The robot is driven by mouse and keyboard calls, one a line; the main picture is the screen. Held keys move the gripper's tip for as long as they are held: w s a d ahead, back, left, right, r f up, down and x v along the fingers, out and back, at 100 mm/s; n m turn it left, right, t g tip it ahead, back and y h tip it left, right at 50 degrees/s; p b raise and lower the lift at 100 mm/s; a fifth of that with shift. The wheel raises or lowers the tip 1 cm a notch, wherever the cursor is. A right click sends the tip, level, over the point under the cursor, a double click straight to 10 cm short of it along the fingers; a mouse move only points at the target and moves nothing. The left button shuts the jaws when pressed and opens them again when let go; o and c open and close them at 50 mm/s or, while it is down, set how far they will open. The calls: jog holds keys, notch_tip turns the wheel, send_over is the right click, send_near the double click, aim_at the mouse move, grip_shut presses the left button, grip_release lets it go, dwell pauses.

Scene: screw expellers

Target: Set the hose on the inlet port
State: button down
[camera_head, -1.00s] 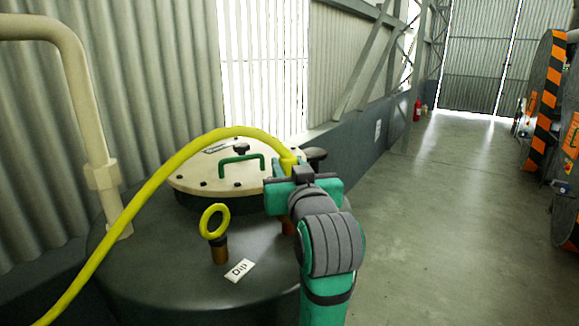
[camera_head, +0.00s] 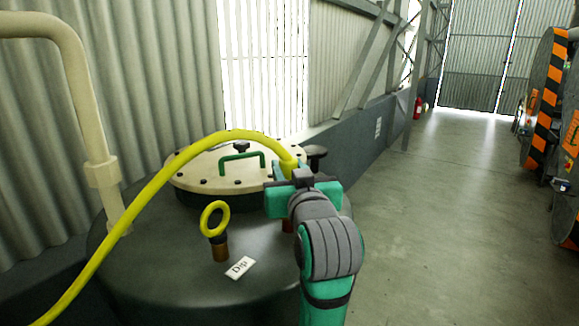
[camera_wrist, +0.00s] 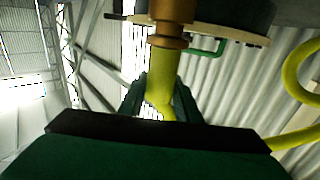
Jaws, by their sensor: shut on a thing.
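The yellow hose (camera_head: 172,168) arches in from the lower left and runs down into my gripper (camera_head: 287,180). My gripper is above the tank top, to the right of the round lid. In the wrist view my gripper (camera_wrist: 160,90) is shut on the hose (camera_wrist: 160,82). I cannot tell whether the collar is the hose's end fitting or part of a port. A small reddish-brown stub (camera_head: 287,226) shows under my gripper, mostly hidden, and may be the inlet port.
The dark tank (camera_head: 180,275) carries a cream lid (camera_head: 200,174) with a green handle (camera_head: 240,157). A yellow ring (camera_head: 214,219) on a copper-coloured stub stands by the "Dip" label (camera_head: 239,268). A cream pipe (camera_head: 90,120) rises at left. The floor at right is open.

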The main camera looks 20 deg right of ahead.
jog(key=shift+w+f, duration=0.1)
jog(key=shift+f, duration=0.2)
jog(key=shift+d+f, duration=0.2)
jog(key=shift+a+f, duration=0.1)
jog(key=shift+f, duration=0.05)
jog(key=shift+a, duration=0.2)
jog(key=c, duration=1.6)
grip_release()
jog(key=shift+d, duration=0.1)
jog(key=shift+s, duration=0.2)
